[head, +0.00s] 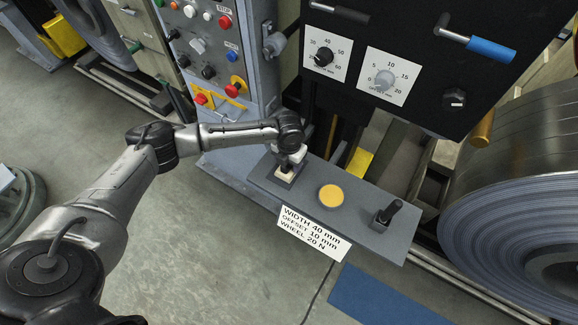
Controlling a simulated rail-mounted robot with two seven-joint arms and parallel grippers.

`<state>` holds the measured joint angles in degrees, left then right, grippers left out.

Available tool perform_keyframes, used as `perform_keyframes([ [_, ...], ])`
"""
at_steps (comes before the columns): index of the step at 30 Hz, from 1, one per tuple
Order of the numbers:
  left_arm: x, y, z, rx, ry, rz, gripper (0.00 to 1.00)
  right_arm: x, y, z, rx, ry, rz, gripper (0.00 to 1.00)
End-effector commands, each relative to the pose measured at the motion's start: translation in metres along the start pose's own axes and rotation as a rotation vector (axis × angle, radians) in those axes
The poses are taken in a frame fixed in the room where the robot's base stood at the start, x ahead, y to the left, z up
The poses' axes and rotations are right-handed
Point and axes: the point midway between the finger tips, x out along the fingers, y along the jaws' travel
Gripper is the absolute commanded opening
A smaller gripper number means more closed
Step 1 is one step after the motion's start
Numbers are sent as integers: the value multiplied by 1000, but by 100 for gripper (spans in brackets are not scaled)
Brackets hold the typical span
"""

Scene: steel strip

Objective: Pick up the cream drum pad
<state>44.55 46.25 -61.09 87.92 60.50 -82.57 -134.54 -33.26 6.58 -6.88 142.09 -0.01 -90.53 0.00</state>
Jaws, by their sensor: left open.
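The cream drum pad (285,176) appears as a small cream block at the left end of a grey shelf (358,213). It sits on a dark base and is partly hidden by my left gripper. My left gripper (291,160) points down right over the pad, with its jaws open. I cannot tell whether the fingers touch the pad. My right gripper is not in view.
A yellow-topped round disc (331,196) and a black upright handle on a block (386,213) stand on the shelf. A label card (311,233) hangs at its front edge. A button panel (205,45), a black dial panel (400,60) and a large steel coil (515,195) surround it.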

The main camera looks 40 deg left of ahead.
Motion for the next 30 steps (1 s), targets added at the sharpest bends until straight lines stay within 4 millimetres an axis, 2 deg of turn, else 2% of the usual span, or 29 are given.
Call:
perform_keyframes([
  [2,0,0,0,0,0,0,56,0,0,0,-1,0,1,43],
  [20,-1,0,0,0,-1,0,0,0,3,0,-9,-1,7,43],
  [26,-2,0,0,0,-1,0,0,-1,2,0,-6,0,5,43],
  [30,-14,1,1,-1,-3,0,0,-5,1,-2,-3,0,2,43],
])
